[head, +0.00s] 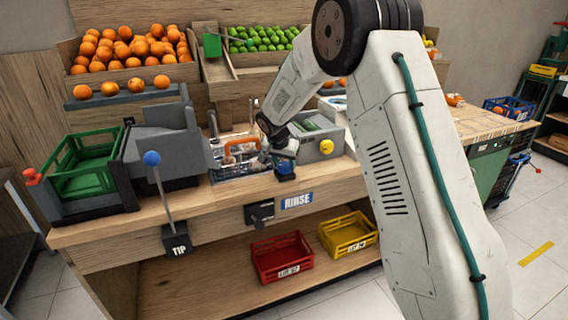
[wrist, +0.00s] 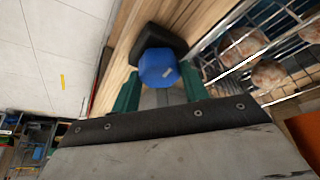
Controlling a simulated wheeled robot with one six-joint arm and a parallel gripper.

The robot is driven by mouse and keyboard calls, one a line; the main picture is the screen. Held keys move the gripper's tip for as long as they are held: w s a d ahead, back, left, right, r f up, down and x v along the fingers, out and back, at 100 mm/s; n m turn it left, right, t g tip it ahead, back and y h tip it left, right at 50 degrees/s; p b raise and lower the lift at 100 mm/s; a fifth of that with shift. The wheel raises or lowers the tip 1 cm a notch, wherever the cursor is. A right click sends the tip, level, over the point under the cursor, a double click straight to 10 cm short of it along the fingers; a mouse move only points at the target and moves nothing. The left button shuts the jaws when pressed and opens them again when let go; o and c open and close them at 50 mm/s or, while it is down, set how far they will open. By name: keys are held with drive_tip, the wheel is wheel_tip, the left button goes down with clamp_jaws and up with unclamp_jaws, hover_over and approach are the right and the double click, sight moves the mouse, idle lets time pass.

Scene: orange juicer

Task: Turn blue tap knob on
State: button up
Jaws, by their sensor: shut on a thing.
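The blue tap knob (wrist: 158,68) shows in the wrist view as a faceted blue knob on a black base. It sits between the two green fingers of my gripper (wrist: 160,90), which are closed against its sides. In the head view the blue knob (head: 284,166) is small, at the front edge of the counter. My gripper (head: 279,152) comes down on it from above and partly hides it. How far the knob is turned cannot be told.
A wire basin (head: 240,158) with an orange handle lies just left of my gripper. Red (head: 282,260) and yellow (head: 347,234) crates sit below.

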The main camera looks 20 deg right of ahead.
drive_tip(key=shift+n, duration=0.3)
drive_tip(key=n+t+y, duration=0.1)
drive_tip(key=n, duration=0.2)
drive_tip(key=shift+s+d+n, duration=0.1)
drive_tip(key=shift+n, duration=0.3)
drive_tip(key=n+y, duration=0.2)
drive_tip(key=n, duration=0.2)
drive_tip(key=shift+d, duration=0.15)
drive_tip(key=n+y, duration=0.2)
drive_tip(key=n, duration=0.3)
drive_tip(key=shift+d, duration=0.1)
drive_tip(key=n+y, duration=0.1)
drive_tip(key=n, duration=0.3)
drive_tip(key=shift+g, duration=0.4)
drive_tip(key=shift+d+n, duration=0.1)
drive_tip(key=shift+n, duration=0.2)
drive_tip(key=o, duration=1)
